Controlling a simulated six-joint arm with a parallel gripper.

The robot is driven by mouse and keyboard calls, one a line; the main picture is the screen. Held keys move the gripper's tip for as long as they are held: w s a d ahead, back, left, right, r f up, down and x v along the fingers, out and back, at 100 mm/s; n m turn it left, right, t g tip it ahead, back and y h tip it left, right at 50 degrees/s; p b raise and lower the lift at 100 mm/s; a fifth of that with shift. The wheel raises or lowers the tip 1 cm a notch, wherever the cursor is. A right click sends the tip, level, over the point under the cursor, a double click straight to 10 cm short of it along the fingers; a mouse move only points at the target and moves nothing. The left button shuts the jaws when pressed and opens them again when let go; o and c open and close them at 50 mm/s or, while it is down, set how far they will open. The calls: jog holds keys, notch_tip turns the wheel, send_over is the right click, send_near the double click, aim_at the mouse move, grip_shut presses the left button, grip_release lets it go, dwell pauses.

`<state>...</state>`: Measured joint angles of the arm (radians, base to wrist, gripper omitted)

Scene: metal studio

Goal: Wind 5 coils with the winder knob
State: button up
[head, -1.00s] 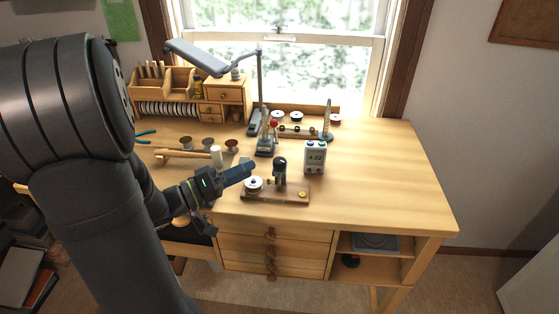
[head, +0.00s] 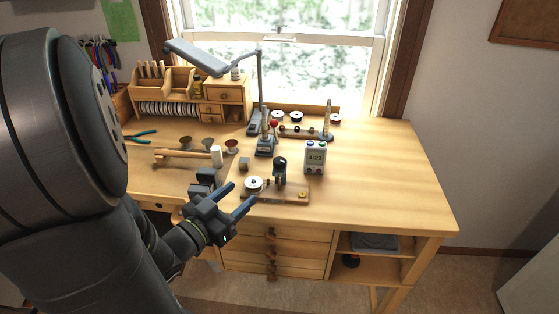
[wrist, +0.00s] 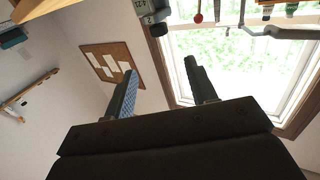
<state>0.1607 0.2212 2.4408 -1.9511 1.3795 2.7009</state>
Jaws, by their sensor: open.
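The winder is a small wooden base (head: 290,196) near the table's front edge. It carries a white spool (head: 253,184) at its left, a dark upright post with a round black top (head: 280,164) and a small brass knob (head: 303,195) at its right. I cannot tell which part is the winder knob. My gripper (head: 243,191) is open and empty, in front of the winder's left end, with its two fingers apart and pointing up and right. In the wrist view both fingers (wrist: 160,82) are spread, with nothing between them.
A small display box (head: 315,157) stands behind the winder to the right. A lamp arm (head: 261,85) and a red-topped tool (head: 273,125) stand behind it. The table's right side (head: 390,170) is clear.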

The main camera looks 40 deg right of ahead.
aim_at(275, 164)
jog(key=x, duration=1.6)
jog(key=c, duration=1)
